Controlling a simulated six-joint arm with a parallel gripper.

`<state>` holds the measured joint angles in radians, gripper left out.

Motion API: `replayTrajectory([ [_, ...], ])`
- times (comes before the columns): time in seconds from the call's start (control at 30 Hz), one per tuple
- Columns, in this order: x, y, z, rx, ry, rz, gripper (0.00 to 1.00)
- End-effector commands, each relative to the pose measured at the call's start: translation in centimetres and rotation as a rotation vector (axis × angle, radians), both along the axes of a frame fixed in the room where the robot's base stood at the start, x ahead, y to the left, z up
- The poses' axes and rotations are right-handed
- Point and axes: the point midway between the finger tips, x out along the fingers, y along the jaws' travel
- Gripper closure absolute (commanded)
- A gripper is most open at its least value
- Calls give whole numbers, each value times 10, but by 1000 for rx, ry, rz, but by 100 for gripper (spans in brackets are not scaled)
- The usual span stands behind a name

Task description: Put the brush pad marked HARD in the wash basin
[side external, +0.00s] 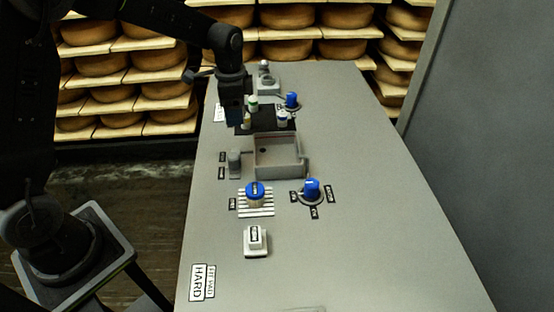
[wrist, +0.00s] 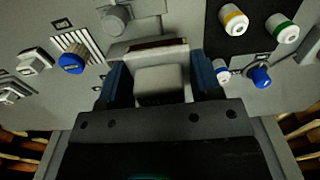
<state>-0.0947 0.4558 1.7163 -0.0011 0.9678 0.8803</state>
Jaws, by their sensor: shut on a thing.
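My gripper (side external: 233,116) hangs by the left end of the black mat, farther back than the wash basin (side external: 278,172). In the wrist view its blue fingers (wrist: 160,82) are shut on a pale grey block (wrist: 160,84), seemingly the brush pad. In the side view I cannot make out the held block. The basin is an open grey box with a dark drain hole, and its visible floor looks empty. A HARD label (side external: 203,282) lies at the table's front left.
A blue-topped brush (side external: 255,190) stands on a striped rack. A white block (side external: 255,238) sits on a pad in front. Small jars (side external: 282,119) stand on the black mat. The table's right side is clear.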

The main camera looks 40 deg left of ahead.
Motion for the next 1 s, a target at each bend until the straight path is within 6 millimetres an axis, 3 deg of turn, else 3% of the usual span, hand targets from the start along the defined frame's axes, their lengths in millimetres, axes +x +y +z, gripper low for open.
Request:
replayTrajectory([
  [0.07, 2, 6, -2, -1, 1, 0, 65],
  [0.17, 7, -4, -10, 0, 3, -6, 65],
  [0.5, 30, -74, -54, -1, 2, -6, 65],
  [0.63, 36, -92, -65, 0, 1, -4, 65],
  [0.87, 39, -100, -75, 0, 1, -1, 65],
  [1.0, 38, -100, -93, 1, 5, -1, 65],
])
